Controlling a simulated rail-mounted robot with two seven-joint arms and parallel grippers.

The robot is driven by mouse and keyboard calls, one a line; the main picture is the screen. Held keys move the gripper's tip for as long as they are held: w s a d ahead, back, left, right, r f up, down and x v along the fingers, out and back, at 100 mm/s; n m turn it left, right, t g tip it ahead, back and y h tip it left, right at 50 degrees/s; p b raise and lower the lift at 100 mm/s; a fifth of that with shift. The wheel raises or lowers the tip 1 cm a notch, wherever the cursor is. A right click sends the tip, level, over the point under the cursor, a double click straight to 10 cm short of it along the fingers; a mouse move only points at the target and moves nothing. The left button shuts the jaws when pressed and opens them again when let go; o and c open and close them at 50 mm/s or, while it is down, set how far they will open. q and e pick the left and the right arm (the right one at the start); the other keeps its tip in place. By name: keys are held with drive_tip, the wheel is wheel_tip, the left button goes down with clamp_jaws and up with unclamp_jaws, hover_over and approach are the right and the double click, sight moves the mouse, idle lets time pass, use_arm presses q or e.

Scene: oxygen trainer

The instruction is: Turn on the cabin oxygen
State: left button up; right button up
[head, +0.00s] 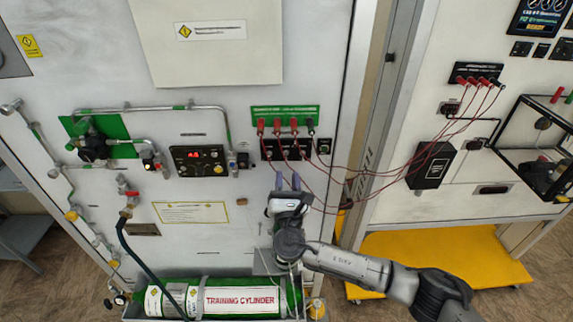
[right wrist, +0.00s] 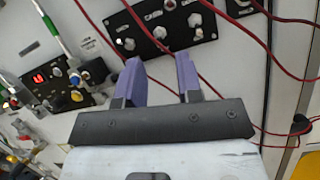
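My right gripper (head: 287,181) is in front of the white trainer panel, just below a black switch strip (head: 292,149). In the right wrist view its two purple fingers (right wrist: 159,72) stand apart with nothing between them. The switch strip, with several light knobs or switches, also shows in that view (right wrist: 205,27), beyond the fingertips. Left of it is a black control box (head: 199,160) with a red lit display and a yellow knob; it also shows in the right wrist view (right wrist: 60,80). A green training cylinder (head: 240,300) lies below. My left gripper is out of view.
Red cables (head: 365,172) hang from the jacks under a green label plate (head: 285,113) and run right, close to my gripper. Pipes and a green valve plate (head: 95,135) are at left. A yellow-based second cabinet (head: 430,255) stands at right.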

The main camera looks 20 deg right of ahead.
sight(286, 159)
drive_tip(key=shift+x, duration=2.05)
clamp_jaws()
